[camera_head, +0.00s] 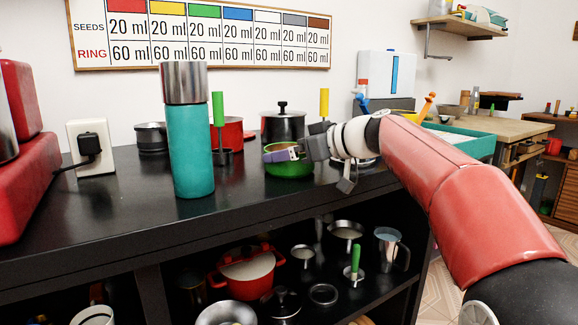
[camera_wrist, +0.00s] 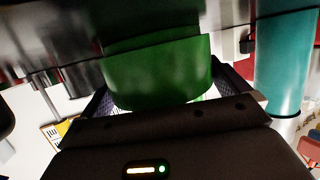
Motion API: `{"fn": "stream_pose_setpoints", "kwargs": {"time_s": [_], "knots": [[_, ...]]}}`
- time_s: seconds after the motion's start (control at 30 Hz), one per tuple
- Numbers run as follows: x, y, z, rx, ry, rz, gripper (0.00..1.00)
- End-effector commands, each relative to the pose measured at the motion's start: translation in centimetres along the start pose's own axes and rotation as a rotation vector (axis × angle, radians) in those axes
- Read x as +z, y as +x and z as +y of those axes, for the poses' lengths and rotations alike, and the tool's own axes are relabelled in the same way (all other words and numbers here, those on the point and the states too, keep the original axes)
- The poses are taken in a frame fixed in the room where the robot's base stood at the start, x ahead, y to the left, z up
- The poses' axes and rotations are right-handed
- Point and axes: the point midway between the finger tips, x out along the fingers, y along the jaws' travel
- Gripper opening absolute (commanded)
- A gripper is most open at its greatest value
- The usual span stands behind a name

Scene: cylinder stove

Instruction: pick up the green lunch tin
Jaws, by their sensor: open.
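The green lunch tin (camera_head: 290,170) is a low round green container on the black counter. It fills the middle of the wrist view (camera_wrist: 158,72), close to the camera. My gripper (camera_head: 280,153) is at the tin, reaching in from the right and covering its upper part in the head view. The jaws are open, with a dark finger at each side of the tin in the wrist view. I cannot tell whether either finger touches it. The tin appears to rest on the counter.
A tall teal flask (camera_head: 190,150) with a steel cap stands to the left. A black pot (camera_head: 283,126), a red pot (camera_head: 231,130) and green-handled and yellow-handled utensils stand behind. A lower shelf holds several pots and lids. The counter's front is clear.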

Motion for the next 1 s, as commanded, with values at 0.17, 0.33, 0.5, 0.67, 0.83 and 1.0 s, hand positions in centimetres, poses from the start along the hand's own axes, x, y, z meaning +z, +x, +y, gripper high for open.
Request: {"fn": "stream_pose_setpoints", "kwargs": {"time_s": [0.17,0.33,0.5,0.67,0.83,1.0], "knots": [[0.0,1.0,0.0,0.0,0.0,0.0,1.0],[0.0,0.9,0.0,0.001,0.0,0.0,1.0],[0.0,0.9,0.0,0.001,0.0,0.0,0.78],[-0.1,0.9,0.0,0.001,0.0,0.001,0.68],[-0.2,0.8,0.0,0.001,-0.001,0.001,0.68],[-1.3,0.5,0.0,0.001,-0.003,0.002,0.68]]}}
